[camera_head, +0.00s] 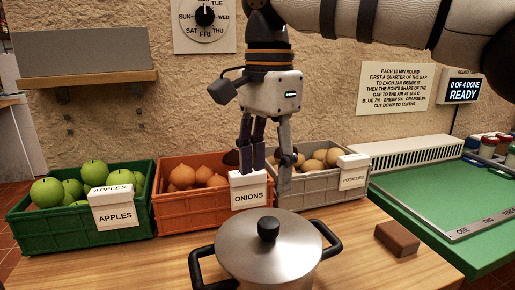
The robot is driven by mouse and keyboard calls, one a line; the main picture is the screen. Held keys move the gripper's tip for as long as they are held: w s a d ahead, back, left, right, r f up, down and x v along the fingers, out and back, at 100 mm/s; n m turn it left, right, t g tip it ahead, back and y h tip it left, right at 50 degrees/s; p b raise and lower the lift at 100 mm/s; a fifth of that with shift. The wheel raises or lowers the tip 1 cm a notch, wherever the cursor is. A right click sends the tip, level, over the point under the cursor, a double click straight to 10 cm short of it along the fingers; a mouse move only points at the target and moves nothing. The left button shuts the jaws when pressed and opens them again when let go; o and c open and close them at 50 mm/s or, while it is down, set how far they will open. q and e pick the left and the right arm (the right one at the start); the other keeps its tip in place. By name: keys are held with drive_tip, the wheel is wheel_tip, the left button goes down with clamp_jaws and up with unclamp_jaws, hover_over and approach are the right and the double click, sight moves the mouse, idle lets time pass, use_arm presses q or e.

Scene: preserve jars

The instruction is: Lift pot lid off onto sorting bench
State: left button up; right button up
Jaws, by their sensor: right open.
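The pot lid (243,252) is a round steel disc with a black knob (268,229) at its middle. It sits on the pot at the bottom centre, and the pot's black side handles (328,240) show at both sides. The pot's lower body is cut off by the frame edge. The wooden sorting bench (160,262) lies around the pot. My right gripper (265,190) points down above and behind the knob, open and empty, apart from the lid. My left gripper is not in view.
Crates of apples (50,230), onions (175,218) and potatoes (315,190) line the back of the bench. A brown block (397,239) lies right of the pot. A green board (440,195) stands at the right. Bench left of the pot is clear.

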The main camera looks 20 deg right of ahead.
sight(268, 222)
drive_tip(key=f, duration=1.1)
drive_tip(key=shift+s, duration=0.2)
drive_tip(key=shift+c, duration=0.3)
clamp_jaws()
